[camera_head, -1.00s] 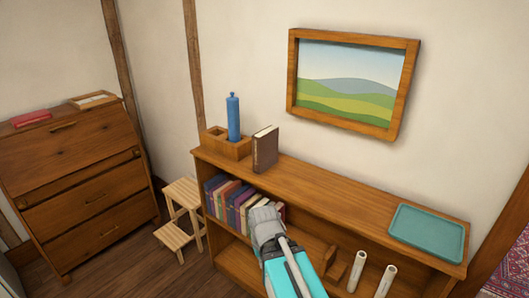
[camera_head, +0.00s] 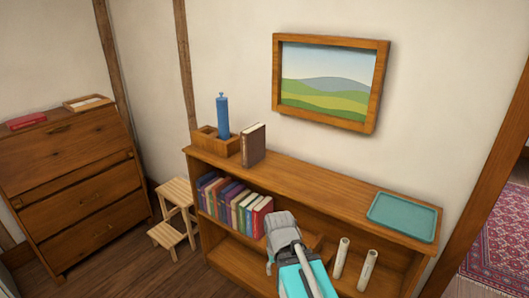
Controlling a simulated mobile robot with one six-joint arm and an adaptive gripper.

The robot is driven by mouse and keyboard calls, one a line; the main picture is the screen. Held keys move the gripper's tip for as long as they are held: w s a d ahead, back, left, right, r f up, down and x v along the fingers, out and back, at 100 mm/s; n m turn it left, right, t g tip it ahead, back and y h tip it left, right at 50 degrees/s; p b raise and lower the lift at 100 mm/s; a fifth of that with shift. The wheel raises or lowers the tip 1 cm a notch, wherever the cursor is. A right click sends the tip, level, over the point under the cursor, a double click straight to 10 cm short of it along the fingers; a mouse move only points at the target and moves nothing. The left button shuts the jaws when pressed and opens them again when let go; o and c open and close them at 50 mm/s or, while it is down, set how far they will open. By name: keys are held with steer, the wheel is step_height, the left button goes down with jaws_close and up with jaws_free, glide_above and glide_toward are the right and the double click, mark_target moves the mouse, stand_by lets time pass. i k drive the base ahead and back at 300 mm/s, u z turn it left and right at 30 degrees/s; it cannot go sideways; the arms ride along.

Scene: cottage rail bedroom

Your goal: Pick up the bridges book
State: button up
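No book title is readable, so I cannot tell which one is the bridges book. A brown book (camera_head: 253,146) stands upright on top of the low bookcase, beside a wooden box. A row of several coloured books stands on the shelf below, with a red book (camera_head: 262,216) at its right end. Another red book (camera_head: 27,121) lies flat on the dresser at the left. My gripper (camera_head: 278,222) is in front of the bookcase, just right of the book row in the picture. Its fingertips are too small to show whether it is open or shut.
The bookcase (camera_head: 320,193) carries a wooden box (camera_head: 208,143) with a blue bottle-like object (camera_head: 222,117) and a teal tray (camera_head: 402,216). Two pale rolls (camera_head: 341,257) stand at the lower right. A small step stool (camera_head: 176,191) is left of the bookcase, near the dresser (camera_head: 66,180).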

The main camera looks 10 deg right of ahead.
mark_target(253, 138)
steer(key=z, duration=0.45)
steer(key=k, duration=1)
steer(key=z, duration=0.35)
steer(key=i, duration=1.25)
steer(key=u, duration=0.65)
steer(key=i, duration=0.7)
steer(key=u, duration=0.35)
